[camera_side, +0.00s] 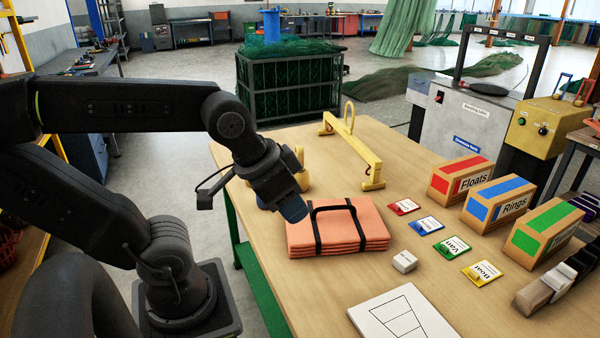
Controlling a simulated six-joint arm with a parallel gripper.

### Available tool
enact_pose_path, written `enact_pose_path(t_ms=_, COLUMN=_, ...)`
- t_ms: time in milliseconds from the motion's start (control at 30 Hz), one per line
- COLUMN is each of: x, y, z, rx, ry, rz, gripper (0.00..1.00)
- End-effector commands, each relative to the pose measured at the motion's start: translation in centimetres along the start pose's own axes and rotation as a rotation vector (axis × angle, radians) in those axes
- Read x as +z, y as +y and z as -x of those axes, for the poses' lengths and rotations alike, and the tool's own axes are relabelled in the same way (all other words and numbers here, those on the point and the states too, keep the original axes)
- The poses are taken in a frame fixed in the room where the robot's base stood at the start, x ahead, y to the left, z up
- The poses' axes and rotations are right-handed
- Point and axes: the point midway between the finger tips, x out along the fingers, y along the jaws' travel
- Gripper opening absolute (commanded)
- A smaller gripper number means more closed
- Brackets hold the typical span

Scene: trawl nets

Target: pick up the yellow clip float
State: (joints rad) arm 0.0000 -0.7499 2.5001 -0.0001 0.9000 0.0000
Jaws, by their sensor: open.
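My gripper (292,209) points down over the left part of a folded salmon-coloured pad with black straps (345,228). Its fingertips are blue, and I see nothing held between them. A small yellow object (302,178) stands on the table just behind my gripper and is largely hidden by it. It may be the yellow clip float, but its full shape does not show. I cannot tell the exact gap between it and my gripper.
A yellow lifting bar with a ring (351,150) stands at the back. Boxes marked Floats (459,180), Rings (498,205) and a green-marked one (543,229) stand at right. Coloured cards, a small white block (404,262) and a drawing sheet (402,313) lie nearer.

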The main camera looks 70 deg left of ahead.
Motion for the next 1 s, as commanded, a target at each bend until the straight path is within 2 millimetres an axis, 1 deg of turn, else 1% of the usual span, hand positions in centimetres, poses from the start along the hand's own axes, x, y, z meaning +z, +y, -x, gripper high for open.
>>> enact_pose_path(t_ms=300, x=0.0, y=0.0, z=0.0, rx=0.0, ry=0.0, rz=0.0, gripper=0.43)
enact_pose_path(t_ms=467, x=0.0, y=0.0, z=0.0, rx=0.0, ry=0.0, rz=0.0, gripper=0.57)
enact_pose_path(t_ms=500, x=0.0, y=0.0, z=0.0, rx=0.0, ry=0.0, rz=0.0, gripper=0.59)
enact_pose_path(t_ms=733, x=-0.2, y=-0.1, z=0.0, rx=-0.003, ry=0.0, rz=0.008, gripper=0.59)
enact_pose_path(t_ms=767, x=-0.5, y=-0.3, z=0.0, rx=-0.007, ry=-0.001, rz=0.018, gripper=0.59)
enact_pose_path(t_ms=867, x=-2.4, y=-1.4, z=-0.2, rx=-0.034, ry=-0.009, rz=0.088, gripper=0.59)
enact_pose_path(t_ms=967, x=-5.9, y=-3.8, z=-0.7, rx=-0.083, ry=-0.017, rz=0.22, gripper=0.59)
enact_pose_path(t_ms=1000, x=-7.5, y=-5.1, z=-1.1, rx=-0.106, ry=-0.021, rz=0.285, gripper=0.59)
